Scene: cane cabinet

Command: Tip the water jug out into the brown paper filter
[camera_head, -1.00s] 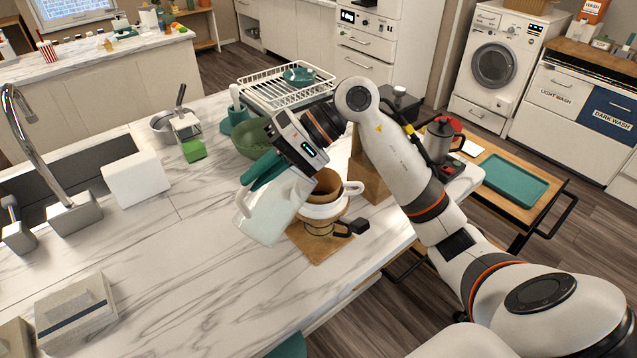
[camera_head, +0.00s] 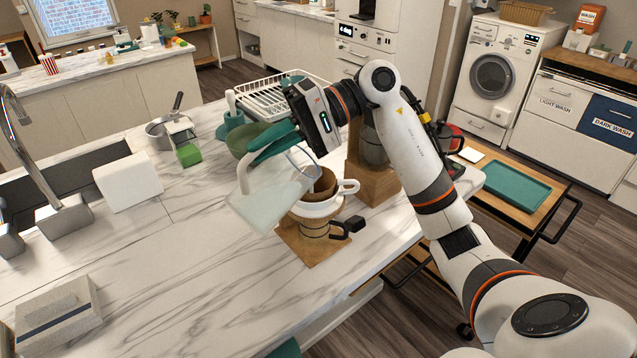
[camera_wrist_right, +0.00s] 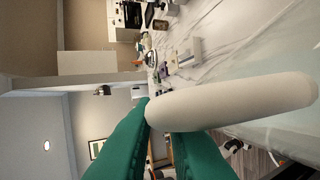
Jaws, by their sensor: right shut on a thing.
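My right gripper (camera_head: 270,143) has green fingers and is shut on the white handle of the water jug (camera_head: 268,200). The jug is pale and translucent. It is tilted in the air, its rim at the upper right beside and partly over the brown paper filter (camera_head: 325,183). I cannot make out any water stream. The filter sits in a white dripper (camera_head: 318,208) with a side handle, above a vessel on a wooden board (camera_head: 298,246). In the right wrist view the jug's handle (camera_wrist_right: 235,105) lies between the green fingers. My left gripper is not clearly seen.
A wooden stand (camera_head: 372,184) is just behind the dripper. A green bowl (camera_head: 240,140) and dish rack (camera_head: 275,97) are behind the jug. A white block (camera_head: 132,183) is at the left. The front counter is mostly clear. A teal edge shows at the bottom, unidentified.

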